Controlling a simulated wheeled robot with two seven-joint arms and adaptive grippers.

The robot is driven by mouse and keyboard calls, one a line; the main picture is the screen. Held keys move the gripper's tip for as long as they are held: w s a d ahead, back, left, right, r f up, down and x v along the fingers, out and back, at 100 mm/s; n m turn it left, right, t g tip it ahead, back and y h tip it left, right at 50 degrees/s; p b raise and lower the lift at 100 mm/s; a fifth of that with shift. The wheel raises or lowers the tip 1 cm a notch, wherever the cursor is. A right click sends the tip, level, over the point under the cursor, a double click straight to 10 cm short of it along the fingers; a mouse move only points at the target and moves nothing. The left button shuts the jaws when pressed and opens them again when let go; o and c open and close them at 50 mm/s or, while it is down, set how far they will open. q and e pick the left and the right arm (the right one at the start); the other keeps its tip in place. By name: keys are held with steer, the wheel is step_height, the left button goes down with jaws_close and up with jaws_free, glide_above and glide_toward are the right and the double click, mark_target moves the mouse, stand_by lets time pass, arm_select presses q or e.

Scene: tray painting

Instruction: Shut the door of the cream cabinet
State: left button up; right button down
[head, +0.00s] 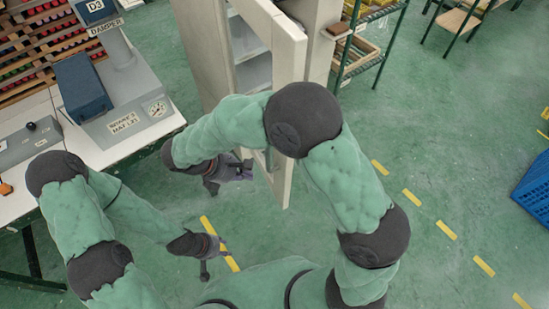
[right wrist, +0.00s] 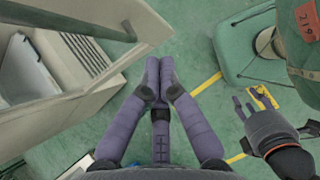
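The cream cabinet (head: 205,45) stands at the top centre of the head view. Its door (head: 288,60) stands open, swung out toward me, and shelves show inside. The door and cabinet also fill the upper left of the right wrist view (right wrist: 60,112). My right arm reaches over the door, and its gripper (head: 244,170) is just left of the door's lower part. In the right wrist view its fingers (right wrist: 160,72) meet at the tips with nothing between them, apart from the door. My left gripper (head: 215,258) is open and empty, lower down over the floor; it also shows in the right wrist view (right wrist: 252,108).
A white workbench (head: 150,133) with a grey press (head: 125,95) and blue box (head: 82,87) stands left. A shelf rack (head: 366,50) stands right of the cabinet. A blue crate (head: 535,190) is far right. Green floor with yellow dashes is clear on the right.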

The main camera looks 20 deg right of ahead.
step_height(320, 180, up, 6)
steer(key=t+h, duration=0.1)
steer(key=w+d+r+b+x, duration=0.1)
steer(key=d+r+b+x, duration=0.1)
steer(key=x, duration=1)
steer(key=shift+w+f+n+b, duration=0.15)
steer(key=shift+w+n+b, duration=0.2)
steer(key=shift+b, duration=0.5)
steer(key=shift+d, duration=0.15)
